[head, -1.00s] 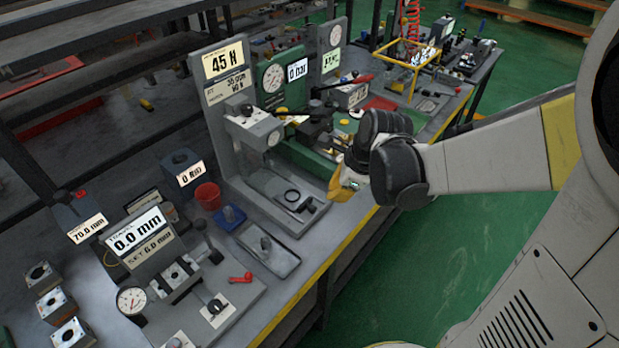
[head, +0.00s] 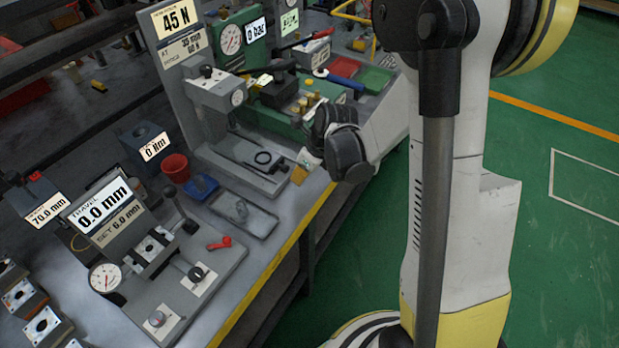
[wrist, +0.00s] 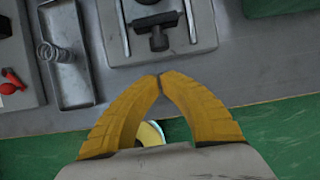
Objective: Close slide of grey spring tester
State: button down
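The grey spring tester (head: 207,90) stands on the bench in the head view, its upright panel reading 45 N. Its flat base has two rails, and its slide has a dark T-shaped handle at the front, seen in the wrist view (wrist: 158,38). A dark ring lies on the base. My gripper (wrist: 160,77) has its yellow fingertips together with nothing between them. It is in front of the handle and apart from it in the picture. In the head view my gripper (head: 299,174) is by the tester's front right corner, partly hidden by my wrist.
A grey tray (wrist: 72,60) holding a coil spring lies left of the tester. A red cup (head: 175,167) and a blue block (head: 201,186) stand nearby. A green machine (head: 277,110) is behind. The bench's yellow front edge is close; green floor lies beyond.

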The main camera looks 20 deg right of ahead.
aim_at(262, 161)
jog(key=shift+w+a+r, duration=0.1)
jog(key=shift+w+a, duration=0.55)
jog(key=shift+w, duration=0.2)
jog(key=w+a, duration=0.2)
jog(key=w, duration=0.1)
jog(key=w+a, duration=0.4)
jog(key=w, duration=0.1)
jog(key=shift+w+a+b, duration=0.15)
jog(key=shift+w+b, duration=0.15)
